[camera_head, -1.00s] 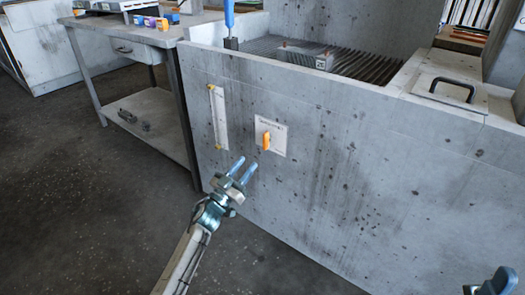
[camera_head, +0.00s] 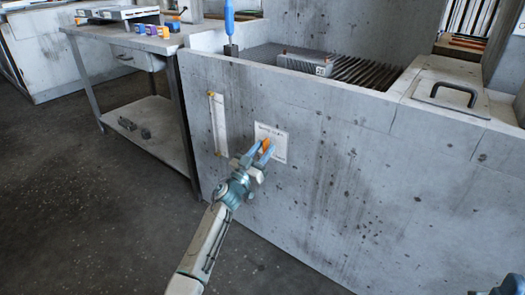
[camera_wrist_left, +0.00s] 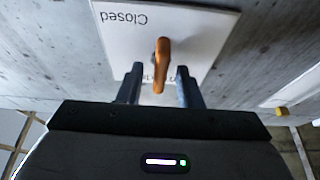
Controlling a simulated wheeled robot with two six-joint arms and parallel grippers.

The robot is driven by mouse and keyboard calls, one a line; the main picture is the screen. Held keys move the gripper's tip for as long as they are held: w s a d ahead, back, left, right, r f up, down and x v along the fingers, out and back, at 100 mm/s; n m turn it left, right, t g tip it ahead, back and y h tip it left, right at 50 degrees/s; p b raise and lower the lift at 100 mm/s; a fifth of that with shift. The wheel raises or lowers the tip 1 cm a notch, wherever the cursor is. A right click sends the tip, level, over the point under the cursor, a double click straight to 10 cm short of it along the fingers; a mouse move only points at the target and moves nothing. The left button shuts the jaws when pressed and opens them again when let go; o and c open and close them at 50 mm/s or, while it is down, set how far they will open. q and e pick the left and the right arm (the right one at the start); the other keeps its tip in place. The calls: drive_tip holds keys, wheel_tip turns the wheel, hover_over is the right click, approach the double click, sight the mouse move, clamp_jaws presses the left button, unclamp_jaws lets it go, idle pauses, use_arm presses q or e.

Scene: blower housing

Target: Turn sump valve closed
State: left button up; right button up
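The sump valve's orange handle (camera_head: 266,144) sits on a white label plate (camera_head: 280,152) on the front of the concrete housing. In the left wrist view the handle (camera_wrist_left: 161,62) stands between my two fingers, with a gap on each side. The plate (camera_wrist_left: 200,35) there reads "Closed", upside down, near one corner; other lettering is partly hidden behind the fingers. My left gripper (camera_head: 260,150) is open around the handle, its fingertips close to the plate. My right gripper is not clearly seen; only a dark bit of arm (camera_head: 508,284) shows at the lower right corner.
A white sight gauge (camera_head: 218,124) with yellow ends is mounted left of the plate. A workbench (camera_head: 155,47) with small coloured boxes stands further left. A ribbed grate (camera_head: 345,70) and a handled lid (camera_head: 450,92) are on top of the housing. The floor in front is clear.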

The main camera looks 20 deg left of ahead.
use_arm(q)
clamp_jaws()
